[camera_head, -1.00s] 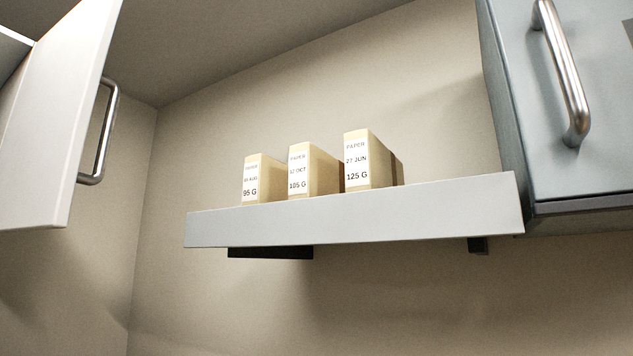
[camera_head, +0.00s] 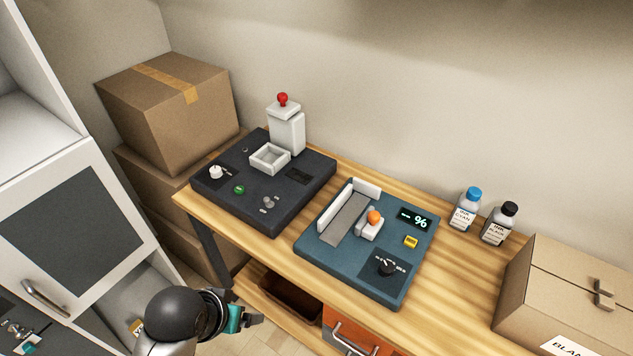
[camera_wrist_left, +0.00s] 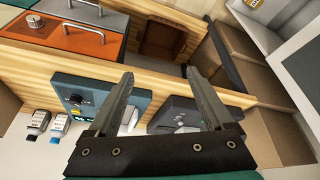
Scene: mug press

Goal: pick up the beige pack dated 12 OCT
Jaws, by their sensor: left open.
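The beige pack dated 12 OCT is not in either view now, and neither is its shelf. My left gripper (camera_head: 252,319) is low in front of the wooden bench, at the bottom left of the head view. It is open, and nothing shows between its fingers in the left wrist view (camera_wrist_left: 160,78). My right gripper is not in view.
The wooden bench (camera_head: 455,262) holds a dark machine (camera_head: 262,215), a blue-green machine (camera_head: 322,250), a cyan ink bottle (camera_head: 464,212), a black ink bottle (camera_head: 497,226) and a cardboard box (camera_head: 575,290). Stacked cartons (camera_head: 165,110) and a white cabinet (camera_head: 75,222) stand left.

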